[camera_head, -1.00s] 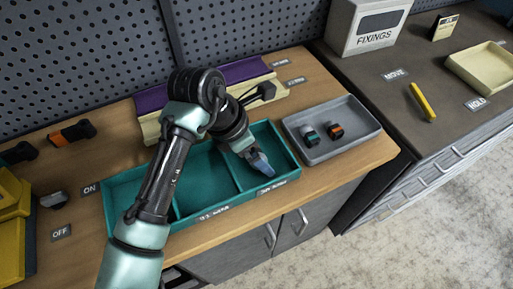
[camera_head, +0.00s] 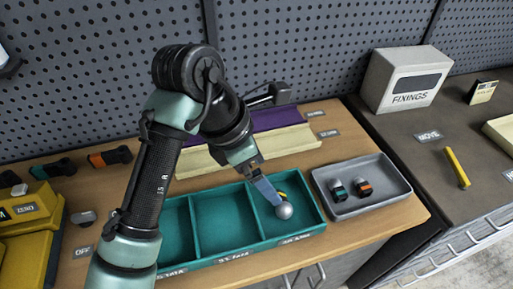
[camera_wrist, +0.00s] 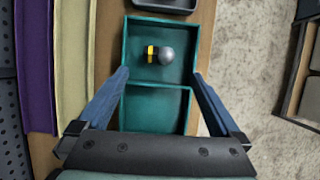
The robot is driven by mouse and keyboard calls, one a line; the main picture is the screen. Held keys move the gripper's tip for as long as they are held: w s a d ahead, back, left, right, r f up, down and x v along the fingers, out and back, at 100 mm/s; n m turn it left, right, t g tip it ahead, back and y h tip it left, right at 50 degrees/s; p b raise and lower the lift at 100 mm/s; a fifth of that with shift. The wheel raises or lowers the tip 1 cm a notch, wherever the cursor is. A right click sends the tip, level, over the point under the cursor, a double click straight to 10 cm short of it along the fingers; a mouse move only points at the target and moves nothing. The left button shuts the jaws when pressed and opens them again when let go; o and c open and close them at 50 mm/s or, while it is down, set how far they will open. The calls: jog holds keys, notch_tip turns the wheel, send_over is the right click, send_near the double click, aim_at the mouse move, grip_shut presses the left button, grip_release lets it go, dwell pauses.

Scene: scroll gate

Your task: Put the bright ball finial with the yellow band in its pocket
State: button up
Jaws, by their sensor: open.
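The bright ball finial (camera_head: 284,210) has a silver ball and a yellow band with black. It lies on its side in the right-hand compartment of the teal tray (camera_head: 225,257). In the wrist view the finial (camera_wrist: 165,56) lies apart from the compartment walls, and the teal tray (camera_wrist: 128,45) shows two compartments. My gripper (camera_head: 275,198) is above that compartment, close to the finial in the picture. In the wrist view my gripper (camera_wrist: 160,73) is open, its two blue fingers wide apart with the finial beyond them, nothing held. The tray's label text is too small to read.
A grey tray (camera_head: 345,212) with two small finials, one teal-banded and one orange-banded, stands right of the teal tray. Purple and cream rails (camera_head: 285,140) run behind. A FIXINGS box (camera_head: 405,80) and yellow stick (camera_head: 457,168) are on the right counter. Yellow blocks (camera_head: 30,215) stand at left.

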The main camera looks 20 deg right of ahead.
jog(key=w+d+r+m+t+h, duration=0.2)
jog(key=w+d+r+m+t, duration=0.15)
jog(key=r+m+t, duration=0.45)
jog(key=w+d+r+m+t+h, duration=0.3)
jog(key=w+r+t, duration=0.15)
jog(key=r, duration=0.85)
jog(key=s+a+r+m+t+y, duration=0.3)
jog(key=s+a+r+t, duration=0.3)
jog(key=r, duration=0.4)
jog(key=s+a+r+m+t+y, duration=0.4)
jog(key=s+a+r+t+y, duration=0.2)
jog(key=a+r+t, duration=0.3)
jog(key=shift+s+a+r+m+y, duration=0.3)
jog(key=shift+s+a+r, duration=0.3)
jog(key=shift+r, duration=0.3)
